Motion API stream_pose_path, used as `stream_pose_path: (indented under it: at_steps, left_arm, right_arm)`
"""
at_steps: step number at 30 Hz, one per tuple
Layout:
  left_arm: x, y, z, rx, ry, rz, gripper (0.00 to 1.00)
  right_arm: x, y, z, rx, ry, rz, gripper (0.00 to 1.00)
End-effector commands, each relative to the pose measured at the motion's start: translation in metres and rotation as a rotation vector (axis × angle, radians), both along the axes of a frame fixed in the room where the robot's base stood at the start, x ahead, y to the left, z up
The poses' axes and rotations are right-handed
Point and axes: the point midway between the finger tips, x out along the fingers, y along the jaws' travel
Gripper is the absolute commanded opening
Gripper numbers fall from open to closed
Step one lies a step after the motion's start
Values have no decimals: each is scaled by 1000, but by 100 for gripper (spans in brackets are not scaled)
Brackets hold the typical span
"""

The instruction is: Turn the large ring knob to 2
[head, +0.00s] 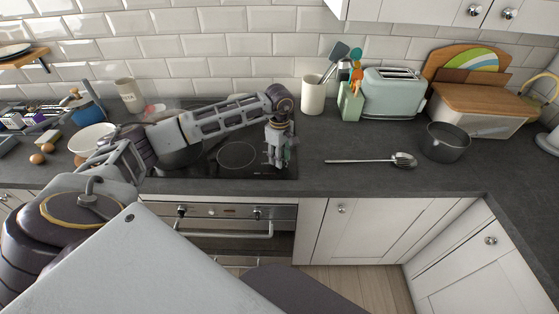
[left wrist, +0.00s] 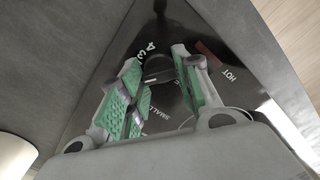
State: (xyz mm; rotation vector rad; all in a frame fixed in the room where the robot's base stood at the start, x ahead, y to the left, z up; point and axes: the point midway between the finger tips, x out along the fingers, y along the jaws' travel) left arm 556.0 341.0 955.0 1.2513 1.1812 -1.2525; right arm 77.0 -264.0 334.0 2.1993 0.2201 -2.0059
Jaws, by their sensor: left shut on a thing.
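The black cooktop (head: 205,160) is set in the slate worktop, with a ring (head: 237,155) marked on it. My left gripper (head: 280,160) points down at its right front end. In the left wrist view, a dark round knob (left wrist: 158,68) with a pale mark sits between the fingertips of my left gripper (left wrist: 160,72), which is shut on it. The numbers 4 and 3 show beside it, and the words SMALL and HOT are on the panel. The fingers hide part of the dial, so I cannot tell its exact setting. My right gripper is out of view.
A slotted spoon (head: 375,161) and a dark pot (head: 445,142) are right of the cooktop. A utensil crock (head: 312,97), a toaster (head: 391,93) and a wooden-lidded bin (head: 480,108) stand at the back. A white bowl (head: 92,138) is at the left.

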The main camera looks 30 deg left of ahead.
Motion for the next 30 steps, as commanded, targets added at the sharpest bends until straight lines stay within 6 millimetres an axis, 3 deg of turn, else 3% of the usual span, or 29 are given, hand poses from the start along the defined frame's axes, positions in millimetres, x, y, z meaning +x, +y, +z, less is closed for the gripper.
stream_pose_path:
  at_steps: [15,22,30]
  left_arm:
    - [1,0,-1,1,-4,-339,9]
    - [1,0,0,1,-3,-417,9]
    - [1,0,1,0,-3,-441,9]
  right_arm:
    - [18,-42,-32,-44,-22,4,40]
    - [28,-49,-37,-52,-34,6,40]
    - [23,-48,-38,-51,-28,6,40]
